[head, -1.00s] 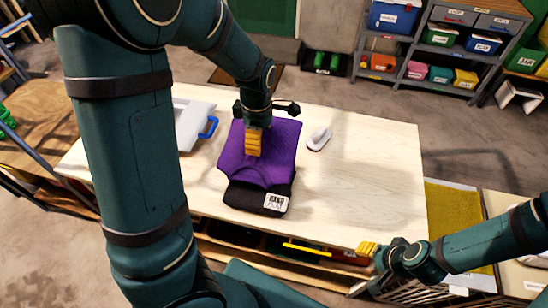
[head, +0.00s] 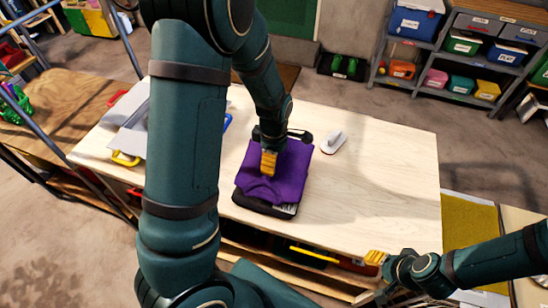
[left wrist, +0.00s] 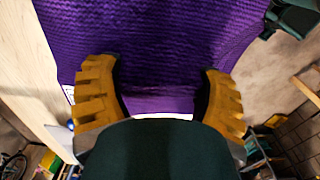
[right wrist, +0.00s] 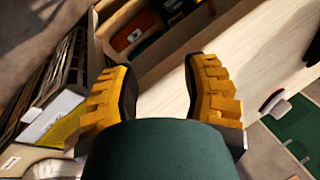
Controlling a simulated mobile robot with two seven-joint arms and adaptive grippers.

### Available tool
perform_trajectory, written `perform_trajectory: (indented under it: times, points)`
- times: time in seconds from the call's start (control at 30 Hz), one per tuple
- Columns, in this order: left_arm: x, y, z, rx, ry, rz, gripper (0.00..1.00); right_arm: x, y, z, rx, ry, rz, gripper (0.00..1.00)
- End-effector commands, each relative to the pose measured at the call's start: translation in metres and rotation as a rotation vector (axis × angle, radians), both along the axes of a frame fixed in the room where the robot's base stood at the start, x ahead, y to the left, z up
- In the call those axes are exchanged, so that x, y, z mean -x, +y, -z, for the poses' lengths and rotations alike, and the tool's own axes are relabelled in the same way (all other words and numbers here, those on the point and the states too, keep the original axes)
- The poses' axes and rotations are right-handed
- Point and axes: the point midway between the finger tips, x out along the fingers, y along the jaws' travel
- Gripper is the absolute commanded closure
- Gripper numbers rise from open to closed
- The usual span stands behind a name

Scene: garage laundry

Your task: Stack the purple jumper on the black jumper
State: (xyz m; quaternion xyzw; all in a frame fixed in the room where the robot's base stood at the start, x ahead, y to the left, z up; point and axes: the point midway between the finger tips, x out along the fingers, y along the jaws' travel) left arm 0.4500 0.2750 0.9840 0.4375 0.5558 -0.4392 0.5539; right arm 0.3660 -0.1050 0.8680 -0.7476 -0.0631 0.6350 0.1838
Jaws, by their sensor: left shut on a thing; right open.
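The purple jumper (head: 289,178) lies folded on top of the black jumper (head: 262,206) on the pale wooden table. Only the front edge of the black jumper, with a white label, and a dark part at the back show. My left gripper (head: 268,163) is at the middle of the purple jumper, shut on its cloth. In the left wrist view the purple jumper (left wrist: 165,45) fills the space in front of the fingers (left wrist: 160,90). My right gripper (head: 376,258) is open and empty by the table's front right edge; it also shows in the right wrist view (right wrist: 160,85).
A white-handled brush-like thing (head: 333,141) lies right of the jumpers. A grey-white board (head: 128,125) is at the table's left. The right part of the tabletop (head: 390,180) is clear. Shelves with bins (head: 465,45) stand behind.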

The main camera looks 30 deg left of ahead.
Motion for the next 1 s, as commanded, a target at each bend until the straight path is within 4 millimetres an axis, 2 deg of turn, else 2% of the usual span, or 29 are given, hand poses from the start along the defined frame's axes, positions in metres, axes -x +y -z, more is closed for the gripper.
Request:
perform_trajectory:
  times: [0.73, 0.77, 0.8, 0.83, 1.0]
  points:
    - [-0.001, 0.0, 0.011, 0.001, -0.002, 0.0, 0.71, 0.0, 0.0, 0.007, 0.001, 0.0, 0.0, 0.53]
    - [0.0, 0.0, 0.011, 0.0, -0.001, 0.0, 0.18, 0.0, 0.0, 0.007, 0.001, 0.0, 0.0, 0.53]
    - [0.0, 0.0, 0.011, 0.0, -0.001, 0.0, 0.04, 0.0, 0.0, 0.007, 0.001, 0.0, 0.0, 0.53]
    - [0.0, 0.0, 0.011, 0.0, -0.001, 0.0, 0.0, 0.0, 0.0, 0.007, 0.001, 0.0, 0.0, 0.53]
    - [0.0, 0.0, 0.011, 0.0, -0.001, 0.0, 0.0, 0.0, 0.0, 0.007, 0.001, 0.0, 0.0, 0.53]
